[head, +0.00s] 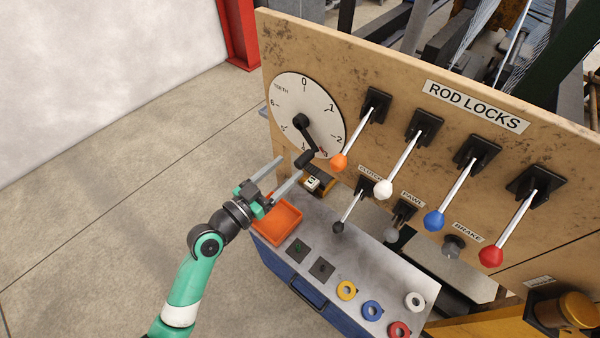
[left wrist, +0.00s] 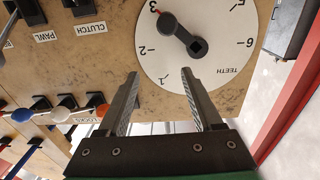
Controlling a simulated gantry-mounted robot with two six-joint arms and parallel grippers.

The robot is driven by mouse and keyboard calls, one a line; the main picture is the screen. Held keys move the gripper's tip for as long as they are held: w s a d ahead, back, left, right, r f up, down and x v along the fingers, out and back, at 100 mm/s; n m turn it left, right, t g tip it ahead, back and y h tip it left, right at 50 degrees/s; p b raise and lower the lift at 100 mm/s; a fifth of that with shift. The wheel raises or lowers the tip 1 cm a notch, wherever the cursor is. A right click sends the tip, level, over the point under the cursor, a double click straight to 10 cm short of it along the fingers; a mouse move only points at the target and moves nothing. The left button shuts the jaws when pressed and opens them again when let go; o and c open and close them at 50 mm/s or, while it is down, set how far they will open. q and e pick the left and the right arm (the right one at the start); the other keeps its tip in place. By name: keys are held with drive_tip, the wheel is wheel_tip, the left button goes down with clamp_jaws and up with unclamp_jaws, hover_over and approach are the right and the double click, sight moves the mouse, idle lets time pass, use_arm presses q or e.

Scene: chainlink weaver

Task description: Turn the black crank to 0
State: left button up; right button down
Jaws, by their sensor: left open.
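The black crank (head: 309,136) sits on a round white dial (head: 285,95) marked TEETH, with 0 at the top. My left gripper (head: 291,166) is open and empty, just left of and below the handle. Its two fingers (left wrist: 160,75) point toward the dial, apart from the crank.
Levers with orange (head: 339,161), white (head: 383,188), blue (head: 434,220) and red (head: 491,257) knobs stick out right of the dial. An orange tray (head: 298,230) and a small counter box (head: 313,183) lie below. Open floor (head: 110,190) is at left.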

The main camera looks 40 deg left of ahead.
use_arm(q)
drive_tip(key=b, duration=0.1)
approach(306, 156)
drive_tip(key=shift+n+y, duration=0.3)
drive_tip(key=w, duration=0.3)
drive_tip(key=w+b, duration=0.1)
drive_tip(key=w, duration=0.3)
drive_tip(key=w+a+f+b, duration=0.1)
drive_tip(key=w, duration=0.2)
drive_tip(key=shift+w+a, duration=0.1)
drive_tip(key=shift+w, duration=0.3)
use_arm(e)
drive_tip(key=f, duration=0.5)
drive_tip(key=shift+s+d+f, duration=0.15)
drive_tip(key=shift+d+f, duration=0.1)
use_arm(q)
drive_tip(key=shift+c, duration=0.2)
clamp_jaws()
drive_tip(key=shift+r, duration=0.1)
